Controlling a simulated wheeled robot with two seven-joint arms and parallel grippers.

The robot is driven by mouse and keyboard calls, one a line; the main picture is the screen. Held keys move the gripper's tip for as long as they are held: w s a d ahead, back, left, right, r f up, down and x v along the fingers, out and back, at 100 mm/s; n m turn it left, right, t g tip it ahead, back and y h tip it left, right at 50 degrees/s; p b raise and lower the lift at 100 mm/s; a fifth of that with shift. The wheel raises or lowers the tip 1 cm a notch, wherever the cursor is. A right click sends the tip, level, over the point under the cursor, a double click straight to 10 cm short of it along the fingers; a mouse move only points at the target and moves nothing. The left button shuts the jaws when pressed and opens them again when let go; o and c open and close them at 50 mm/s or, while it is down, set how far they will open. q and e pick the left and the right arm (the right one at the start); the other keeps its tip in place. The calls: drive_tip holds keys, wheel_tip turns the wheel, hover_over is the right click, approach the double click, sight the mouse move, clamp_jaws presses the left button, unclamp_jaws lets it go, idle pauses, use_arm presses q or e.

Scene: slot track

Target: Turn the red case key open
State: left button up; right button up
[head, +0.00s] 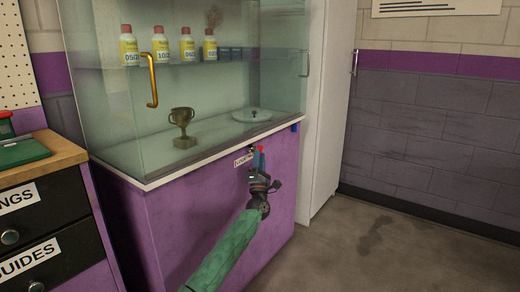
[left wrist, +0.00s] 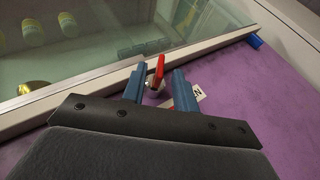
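The red case key (head: 257,150) is on the purple front of the glass display case, just below its white ledge. In the left wrist view the red key (left wrist: 159,67) stands out from a round metal lock, tilted slightly from upright. My left gripper (head: 259,158) is at the key. Its blue fingers (left wrist: 158,78) are open, one on each side of the key, with a visible gap to it on both sides. In the head view the gripper partly hides the key and lock. My right gripper is in neither view.
A white label (head: 241,161) is beside the lock. A blue piece (head: 295,127) sits at the case's right corner. The glass case holds a trophy (head: 182,127), a plate (head: 252,115) and several bottles. Drawers (head: 40,215) stand at left; the floor (head: 390,245) at right is clear.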

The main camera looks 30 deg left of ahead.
use_arm(q)
drive_tip(key=shift+b+x, duration=0.4)
drive_tip(key=shift+x, duration=2.25)
clamp_jaws()
